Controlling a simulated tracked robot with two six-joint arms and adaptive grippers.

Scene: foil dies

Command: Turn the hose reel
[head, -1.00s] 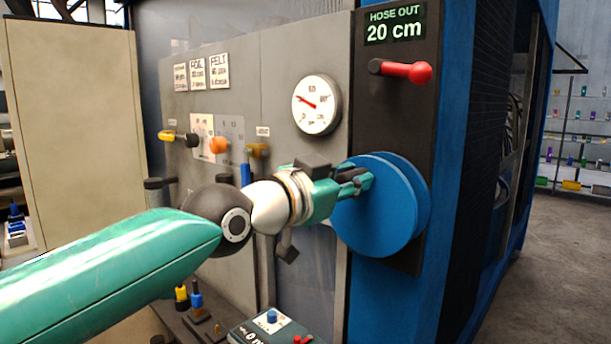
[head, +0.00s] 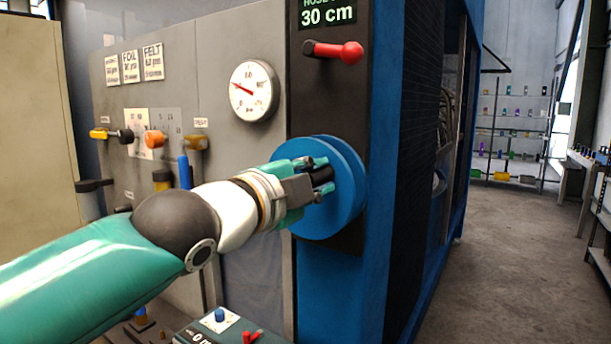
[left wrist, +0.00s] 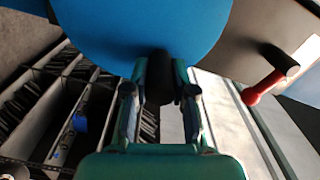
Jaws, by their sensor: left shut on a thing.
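The hose reel (head: 347,190) is a round blue disc on the dark panel of the machine, in the middle of the head view. My left gripper (head: 322,178) is at the reel's face, shut on its dark handle. In the left wrist view the blue reel (left wrist: 140,25) fills the top, and the gripper (left wrist: 161,95) has its two fingers on either side of the black handle (left wrist: 160,70). My right gripper is not in view.
A red-knobbed lever (head: 340,51) sticks out above the reel. A white dial gauge (head: 254,91) is on the grey panel to the left, with several knobs further left. A small control box (head: 222,328) stands below my arm. The floor (head: 490,260) to the right is open.

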